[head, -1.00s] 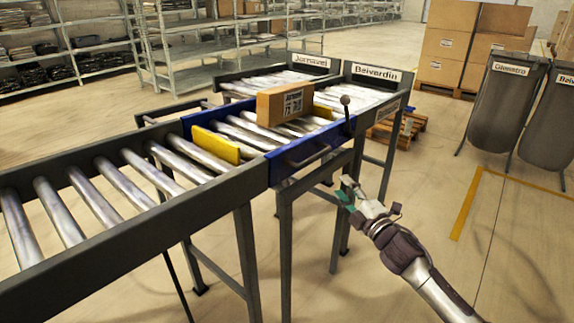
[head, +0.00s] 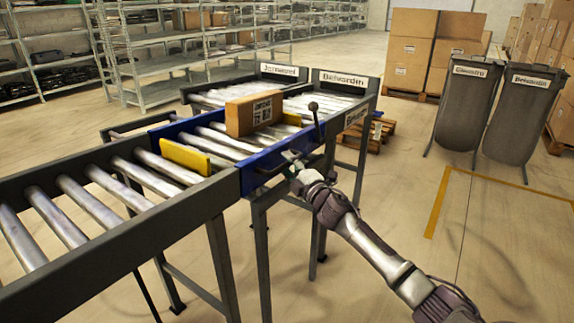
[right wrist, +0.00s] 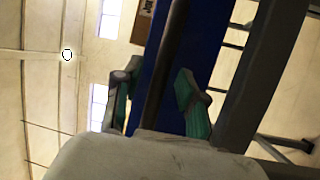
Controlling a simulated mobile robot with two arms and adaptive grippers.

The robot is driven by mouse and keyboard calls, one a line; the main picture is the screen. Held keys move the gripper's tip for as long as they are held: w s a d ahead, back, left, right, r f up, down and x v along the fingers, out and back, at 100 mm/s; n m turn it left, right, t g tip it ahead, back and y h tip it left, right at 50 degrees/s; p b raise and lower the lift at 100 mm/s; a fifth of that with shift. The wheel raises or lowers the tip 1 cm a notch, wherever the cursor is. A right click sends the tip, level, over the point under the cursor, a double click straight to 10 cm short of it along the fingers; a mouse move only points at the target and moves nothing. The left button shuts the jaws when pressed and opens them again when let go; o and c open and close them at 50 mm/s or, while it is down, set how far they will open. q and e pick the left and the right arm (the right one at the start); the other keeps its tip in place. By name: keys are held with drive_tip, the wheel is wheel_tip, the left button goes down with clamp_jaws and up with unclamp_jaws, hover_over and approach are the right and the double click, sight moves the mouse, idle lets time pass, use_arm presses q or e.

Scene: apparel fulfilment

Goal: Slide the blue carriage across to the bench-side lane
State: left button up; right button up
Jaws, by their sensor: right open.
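The blue carriage (head: 256,164) sits in the roller line in the head view, between the near conveyor and the two labelled far lanes. It carries a brown carton (head: 252,115) on its rollers. My right gripper (head: 288,163) is at the carriage's near side, by its bar handle (head: 268,174). In the right wrist view, the open fingers of this gripper (right wrist: 154,80) stand on either side of the dark bar (right wrist: 156,75), with the blue panel (right wrist: 203,45) behind. Contact with the bar cannot be told. My left gripper is not in view.
The far lanes carry signs reading roughly "Jarrowel" (head: 278,70) and "Belvardin" (head: 343,79). Yellow plates (head: 186,157) flank the carriage rollers. A ball-topped lever (head: 314,118) stands close to my right gripper.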

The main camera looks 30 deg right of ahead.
drive_tip(key=shift+w, duration=0.3)
clamp_jaws()
idle(0.3)
